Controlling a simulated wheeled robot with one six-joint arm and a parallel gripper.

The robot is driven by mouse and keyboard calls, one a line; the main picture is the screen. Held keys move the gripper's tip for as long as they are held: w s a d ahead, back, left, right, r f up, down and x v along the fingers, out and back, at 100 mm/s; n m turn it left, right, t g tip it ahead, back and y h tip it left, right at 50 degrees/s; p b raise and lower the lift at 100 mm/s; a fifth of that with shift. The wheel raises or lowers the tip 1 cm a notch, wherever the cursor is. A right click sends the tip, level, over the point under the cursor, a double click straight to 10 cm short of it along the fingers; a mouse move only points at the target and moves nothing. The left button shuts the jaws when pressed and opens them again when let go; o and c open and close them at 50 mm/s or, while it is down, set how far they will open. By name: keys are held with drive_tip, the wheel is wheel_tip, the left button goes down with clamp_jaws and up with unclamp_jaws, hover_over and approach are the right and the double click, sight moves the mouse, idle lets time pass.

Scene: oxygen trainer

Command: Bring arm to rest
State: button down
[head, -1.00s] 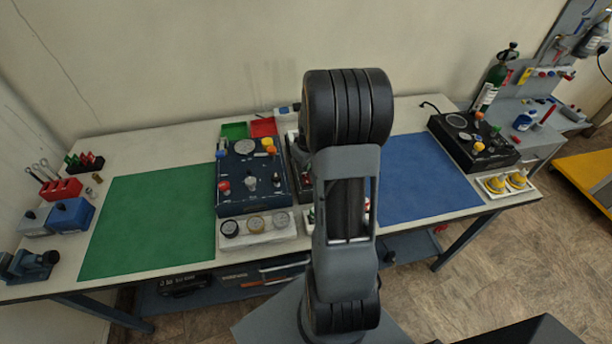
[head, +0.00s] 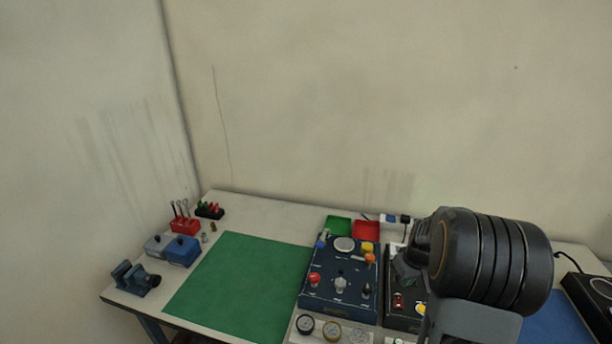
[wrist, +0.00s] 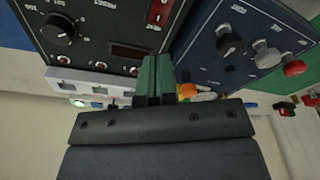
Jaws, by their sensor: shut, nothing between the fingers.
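My arm rises at the lower right of the head view, over the right part of the bench, and hides what lies behind it. In the wrist view my gripper (wrist: 158,75) shows as two green fingers lying together, with nothing between them. It is over the bench between a black panel box (wrist: 95,35) with a dial and a dark blue panel box (wrist: 245,45) with knobs. The blue box also shows in the head view (head: 330,295), and part of the black box (head: 402,315) shows beside my arm.
A green mat (head: 240,285) lies bare at the left of the bench. Blue boxes (head: 182,250), a red holder (head: 185,226) and a clamp (head: 135,278) stand at the left end. Green (head: 339,225) and red (head: 366,230) trays sit at the back. A blue mat (head: 555,328) is partly hidden.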

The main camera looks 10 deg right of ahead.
drive_tip(key=shift+m, duration=0.3)
drive_tip(key=s+a+m, duration=0.1)
drive_tip(key=s+m+g, duration=0.1)
drive_tip(key=shift+s+a+f, duration=0.2)
drive_tip(key=shift+s+a, duration=0.15)
drive_tip(key=s+a+r+t, duration=0.1)
drive_tip(key=s+a+r, duration=0.2)
drive_tip(key=a+r, duration=0.2)
drive_tip(key=s+a+r+n+t, duration=0.1)
drive_tip(key=s+a+r, duration=0.2)
drive_tip(key=a+r, duration=0.2)
drive_tip(key=s+a+r+t, duration=0.2)
drive_tip(key=a+r, duration=0.3)
drive_tip(key=a, duration=0.4)
drive_tip(key=shift+s+r+n, duration=0.25)
drive_tip(key=shift+s+n, duration=0.05)
drive_tip(key=shift+s, duration=0.55)
